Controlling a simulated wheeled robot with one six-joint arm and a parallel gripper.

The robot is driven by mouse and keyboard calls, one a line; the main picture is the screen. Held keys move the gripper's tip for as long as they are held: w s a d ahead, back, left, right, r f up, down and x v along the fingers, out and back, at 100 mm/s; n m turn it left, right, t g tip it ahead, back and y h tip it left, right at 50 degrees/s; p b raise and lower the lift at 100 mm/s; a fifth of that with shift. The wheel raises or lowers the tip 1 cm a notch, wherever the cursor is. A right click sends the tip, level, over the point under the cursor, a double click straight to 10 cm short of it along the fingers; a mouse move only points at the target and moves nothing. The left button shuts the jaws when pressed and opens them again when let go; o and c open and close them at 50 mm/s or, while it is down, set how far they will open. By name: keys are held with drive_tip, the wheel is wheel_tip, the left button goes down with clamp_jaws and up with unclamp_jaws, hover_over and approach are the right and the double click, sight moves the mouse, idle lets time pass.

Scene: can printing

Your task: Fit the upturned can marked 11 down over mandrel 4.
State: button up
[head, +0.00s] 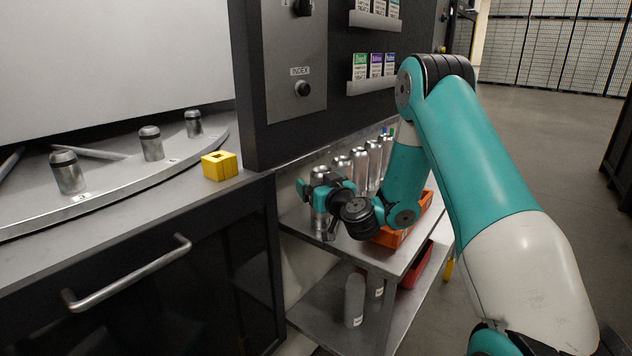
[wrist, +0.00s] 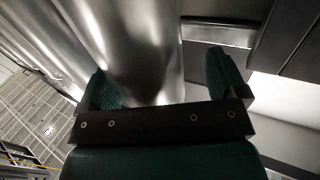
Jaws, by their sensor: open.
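My gripper (head: 318,190) is at the near left end of a row of silver cans on the metal cart. In the wrist view the open fingers (wrist: 165,82) stand on either side of one shiny can (wrist: 145,45), with some gap at the right finger. That can (head: 320,222) shows partly below the gripper in the head view. I cannot read a mark on it.
More silver cans (head: 360,168) stand close behind the gripper. An orange bin (head: 397,236) is on the cart (head: 345,256) beside my arm. A yellow block (head: 219,166) sits on the machine's ledge. A dark panel (head: 302,85) rises between plate and cart.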

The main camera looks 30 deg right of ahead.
drive_tip(key=shift+s+d, duration=0.1)
drive_tip(key=shift+d, duration=0.2)
drive_tip(key=shift+c, duration=0.7)
drive_tip(key=shift+d, duration=0.15)
drive_tip(key=c, duration=0.9)
drive_tip(key=shift+o, duration=0.2)
